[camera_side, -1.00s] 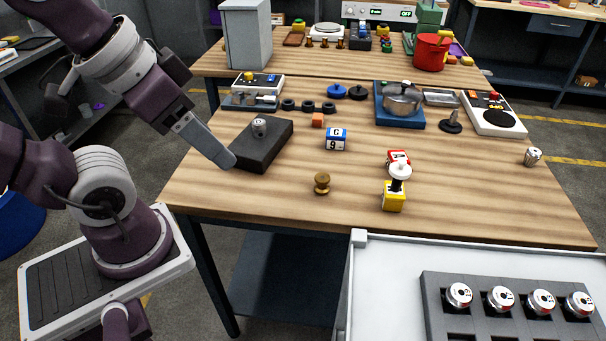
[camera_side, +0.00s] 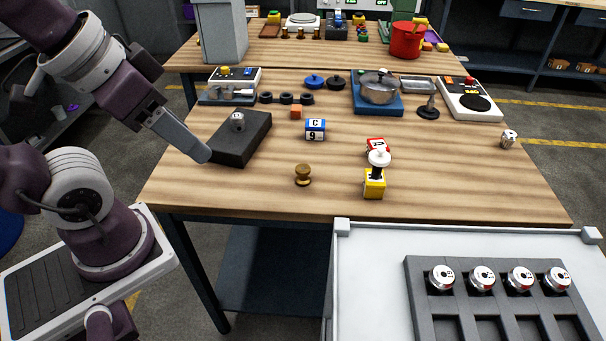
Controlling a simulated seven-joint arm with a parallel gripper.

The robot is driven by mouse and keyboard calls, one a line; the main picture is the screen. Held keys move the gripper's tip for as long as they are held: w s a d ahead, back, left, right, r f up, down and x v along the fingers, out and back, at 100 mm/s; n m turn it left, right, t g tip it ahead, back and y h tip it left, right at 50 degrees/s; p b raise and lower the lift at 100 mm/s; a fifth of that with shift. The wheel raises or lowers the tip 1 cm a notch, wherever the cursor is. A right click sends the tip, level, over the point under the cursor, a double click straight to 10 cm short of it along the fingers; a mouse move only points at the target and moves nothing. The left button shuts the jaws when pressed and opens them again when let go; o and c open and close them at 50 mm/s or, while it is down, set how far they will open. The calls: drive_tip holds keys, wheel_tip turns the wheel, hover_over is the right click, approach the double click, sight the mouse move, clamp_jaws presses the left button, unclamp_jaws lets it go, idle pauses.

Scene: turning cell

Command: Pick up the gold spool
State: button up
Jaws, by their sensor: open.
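The gold spool (camera_side: 303,175) stands upright on the wooden table (camera_side: 240,190), near its front edge and left of the middle. My gripper (camera_side: 207,156) is at the left, by the left end of a black block (camera_side: 243,140). It is well to the left of the spool and apart from it. The gripper is open and holds nothing that I can see. Its fingers overlap in this view, so the gap between them does not show.
A blue-and-white lettered block (camera_side: 315,129) stands behind the spool. A yellow block (camera_side: 374,184) with a white-topped stamp (camera_side: 378,160) stands to its right. A silver piece (camera_side: 238,121) sits on the black block. The wood around the spool is clear.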

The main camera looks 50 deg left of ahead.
sight(303, 176)
drive_tip(key=w+a+f+m+g+y, duration=0.55)
drive_tip(key=a+f+m+y, duration=0.2)
drive_tip(key=m, duration=0.25)
drive_tip(key=w+d+f+m+t, duration=0.2)
drive_tip(key=w+f+m+t, duration=0.1)
drive_tip(key=w+f+m, duration=0.1)
drive_tip(key=w+d+f+m+t+y, duration=0.1)
drive_tip(key=w+d+f+m+t, duration=0.2)
drive_tip(key=w+f+m, duration=0.2)
drive_tip(key=w+d+f+m+t+y, duration=0.1)
drive_tip(key=w+d+f+m+t, duration=0.1)
drive_tip(key=w+f+m, duration=0.3)
drive_tip(key=shift+w+d+f+m+t, duration=0.1)
drive_tip(key=shift+w+f+m+t, duration=0.15)
drive_tip(key=shift+m, duration=0.4)
drive_tip(key=shift+d+f+m+t, duration=0.1)
drive_tip(key=shift+m+t, duration=0.2)
drive_tip(key=shift+m, duration=0.35)
drive_tip(key=shift+y, duration=0.25)
drive_tip(key=x, duration=0.6)
drive_tip(key=shift+w+d+f, duration=0.2)
drive_tip(key=shift+w+f, duration=0.1)
drive_tip(key=shift+f, duration=0.1)
drive_tip(key=shift+w+a+f, duration=0.1)
drive_tip(key=shift+w+a, duration=0.1)
drive_tip(key=shift+w, duration=0.05)
clamp_jaws()
